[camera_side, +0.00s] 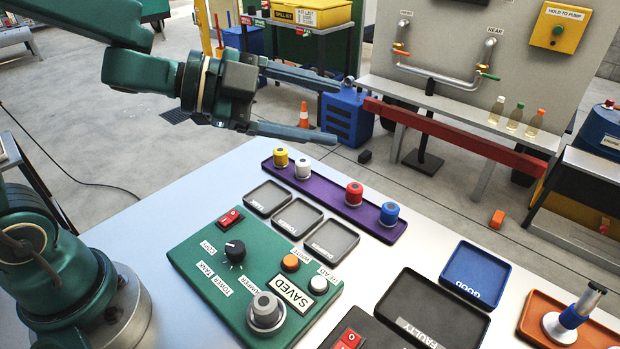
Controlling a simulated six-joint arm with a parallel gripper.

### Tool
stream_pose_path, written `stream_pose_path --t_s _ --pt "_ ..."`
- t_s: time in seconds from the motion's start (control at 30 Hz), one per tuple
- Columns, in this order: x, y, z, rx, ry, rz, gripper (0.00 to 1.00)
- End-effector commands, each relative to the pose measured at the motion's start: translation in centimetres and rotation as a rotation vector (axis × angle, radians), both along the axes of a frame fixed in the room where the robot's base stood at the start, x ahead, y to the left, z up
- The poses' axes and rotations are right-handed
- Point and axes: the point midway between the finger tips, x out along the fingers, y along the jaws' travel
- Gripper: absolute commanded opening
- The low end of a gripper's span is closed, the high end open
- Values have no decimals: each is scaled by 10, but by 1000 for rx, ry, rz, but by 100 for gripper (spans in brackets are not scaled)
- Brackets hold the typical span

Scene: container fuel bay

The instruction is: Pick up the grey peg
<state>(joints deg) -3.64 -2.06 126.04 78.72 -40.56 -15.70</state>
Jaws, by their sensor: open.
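The likely grey peg (265,308) stands upright in a round grey seat on the front part of the green control panel (205,250), beside the "SAVED" plate. It is the only grey-capped piece of this kind that I see. My gripper (333,111) is open and empty, its two fingers spread and pointing right. It is high above the far side of the table, well away from the grey peg and apart from everything.
A purple tray (330,195) holds yellow, white, red and blue pegs. Three small grey trays (297,218) are empty. The panel has a black knob (235,250) and buttons. A black "FAULTY" tray (425,310), blue "GOOD" tray (475,275) and orange tray (530,318) with a post lie right.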

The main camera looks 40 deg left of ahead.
Motion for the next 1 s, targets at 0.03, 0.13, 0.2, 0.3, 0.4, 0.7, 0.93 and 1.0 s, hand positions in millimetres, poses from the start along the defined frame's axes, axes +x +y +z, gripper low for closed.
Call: stream_pose_path --t_s 0.03,0.13,0.2,0.3,0.4,0.7,0.93,1.0 --pt "-8 -10 -21 9 56 -114 74" --pt "-37 -26 -56 6 173 -348 74" --pt "-62 -30 -78 -10 272 -496 74" --pt "-98 -27 -105 -47 423 -678 74" --pt "-126 -19 -124 -91 554 -803 74" --pt "-149 -12 -156 -162 714 -849 74" --pt "-155 -33 -166 -165 719 -848 74" --pt "-157 -41 -169 -166 718 -848 74"
